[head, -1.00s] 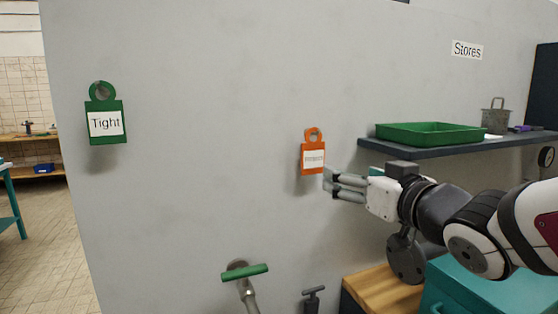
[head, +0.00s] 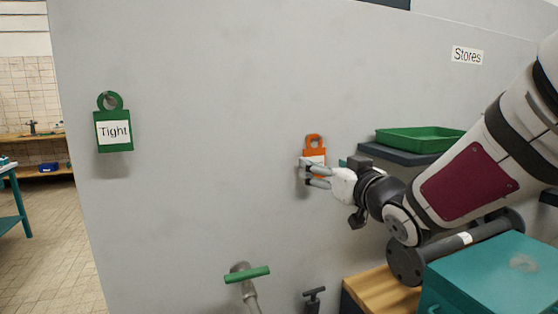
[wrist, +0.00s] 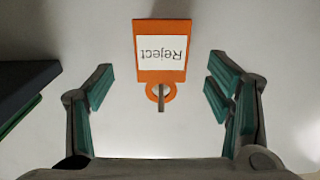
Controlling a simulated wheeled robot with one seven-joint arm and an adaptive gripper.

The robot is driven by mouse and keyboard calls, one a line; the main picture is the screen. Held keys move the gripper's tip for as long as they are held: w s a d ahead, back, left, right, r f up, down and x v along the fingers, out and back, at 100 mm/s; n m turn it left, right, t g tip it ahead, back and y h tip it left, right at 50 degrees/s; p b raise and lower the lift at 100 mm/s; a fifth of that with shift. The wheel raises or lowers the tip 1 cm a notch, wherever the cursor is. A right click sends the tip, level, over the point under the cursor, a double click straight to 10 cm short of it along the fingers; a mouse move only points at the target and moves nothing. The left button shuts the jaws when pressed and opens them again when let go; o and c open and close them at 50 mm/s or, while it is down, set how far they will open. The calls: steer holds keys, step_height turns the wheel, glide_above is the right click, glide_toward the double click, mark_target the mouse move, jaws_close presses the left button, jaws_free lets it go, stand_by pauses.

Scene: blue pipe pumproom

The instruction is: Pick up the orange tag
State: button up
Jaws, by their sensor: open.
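The orange tag (head: 314,144) hangs by its ring from a peg on the grey wall, in the middle of the head view. Its lower part is partly hidden behind my gripper (head: 311,175). In the wrist view the orange tag (wrist: 162,75) appears upside down, with a white label reading "Reject" and the peg through its ring. My gripper (wrist: 162,90) is open and empty, with one finger on each side of the tag in that view. A gap shows between each finger and the tag. I cannot tell how far the fingertips are from the wall.
A green "Tight" tag (head: 113,130) hangs on the wall at left. A dark shelf (head: 400,155) with a green tray (head: 418,139) is to the right. Below are a green-handled tap (head: 247,274), a wooden top (head: 382,290) and a teal box (head: 500,275).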

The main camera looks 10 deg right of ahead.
mark_target(315, 159)
steer(key=shift+w+a+r+p, duration=0.1)
steer(key=shift+w+a, duration=0.1)
steer(key=shift+w, duration=0.65)
steer(key=shift+w+a+r+p, duration=0.1)
steer(key=shift+w+a, duration=0.1)
steer(key=shift+w, duration=0.65)
steer(key=shift+w+a+p, duration=0.1)
steer(key=shift+w+a, duration=0.1)
steer(key=shift+w, duration=0.65)
steer(key=c, duration=1.1)
